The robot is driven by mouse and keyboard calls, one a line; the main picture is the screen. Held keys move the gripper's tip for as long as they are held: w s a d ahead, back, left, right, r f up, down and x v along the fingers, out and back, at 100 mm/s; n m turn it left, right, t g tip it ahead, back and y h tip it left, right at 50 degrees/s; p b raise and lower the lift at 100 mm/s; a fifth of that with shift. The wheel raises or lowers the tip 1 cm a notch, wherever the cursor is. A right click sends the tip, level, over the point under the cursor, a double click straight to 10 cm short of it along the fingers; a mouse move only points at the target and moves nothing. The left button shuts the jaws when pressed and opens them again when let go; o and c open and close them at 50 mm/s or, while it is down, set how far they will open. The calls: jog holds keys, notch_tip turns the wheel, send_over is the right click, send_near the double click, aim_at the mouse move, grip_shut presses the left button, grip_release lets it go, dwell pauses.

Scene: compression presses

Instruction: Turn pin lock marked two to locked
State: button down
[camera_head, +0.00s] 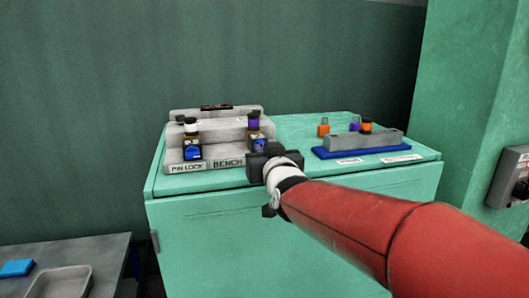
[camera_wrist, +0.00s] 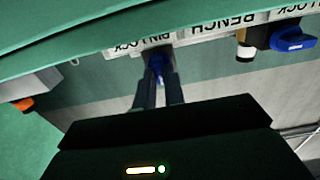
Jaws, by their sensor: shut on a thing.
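The grey pin lock bench (camera_head: 222,134) stands on the green cabinet, with two pin locks on its front. The right pin lock (camera_head: 254,133) has a purple-topped pin above it. My gripper (camera_head: 271,162) is in front of it, and its lower part is hidden. In the wrist view, my gripper (camera_wrist: 159,90) is shut on a blue handle (camera_wrist: 160,66), mostly covered by the fingers. The left pin lock (camera_head: 193,146) has a white-topped pin; its blue handle (camera_wrist: 292,40) is free in the wrist view. I cannot read which lock is marked two, nor how the held handle is turned.
On the cabinet (camera_head: 300,215), a grey block (camera_head: 346,142) on a blue base (camera_head: 362,152) stands to the right, with orange and purple pieces around it. A lower table with a grey tray (camera_head: 58,283) and a blue item (camera_head: 17,268) is at lower left.

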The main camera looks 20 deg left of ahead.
jog(key=shift+f+m+b, duration=0.1)
jog(key=shift+m+b, duration=0.2)
jog(key=shift+b, duration=0.1)
jog(key=m+b, duration=0.3)
jog(key=shift+f, duration=0.15)
jog(key=m+b, duration=0.3)
jog(key=m, duration=0.1)
jog(key=shift+d, duration=0.1)
jog(key=m+b, duration=0.2)
jog(key=m, duration=0.3)
jog(key=m+b, duration=0.1)
jog(key=m, duration=0.4)
jog(key=shift+w, duration=0.1)
jog(key=shift+m+b, duration=0.3)
jog(key=c, duration=1.5)
grip_release()
